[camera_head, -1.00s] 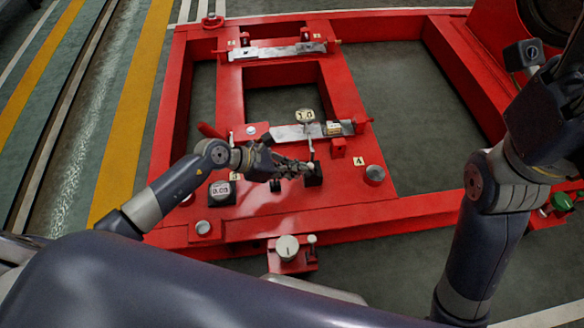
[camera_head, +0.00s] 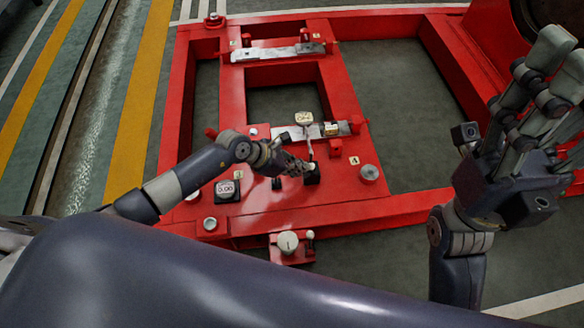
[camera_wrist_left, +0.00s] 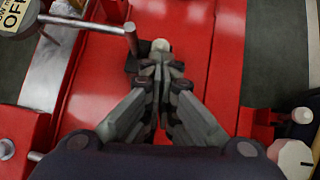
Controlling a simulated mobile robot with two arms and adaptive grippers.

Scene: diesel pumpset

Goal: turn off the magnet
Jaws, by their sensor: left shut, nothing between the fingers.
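A black magnet base (camera_head: 312,177) stands on the red plate with a thin rod rising to a round gauge (camera_head: 304,118). My right gripper (camera_head: 560,55) is open, fingers raised, at the right edge, away from the base.
A red bracket with a round pale knob (camera_head: 288,241) is at the front edge. A metal cylinder (camera_head: 370,173) stands to the right. The frame's large opening (camera_head: 395,95) shows bare floor.

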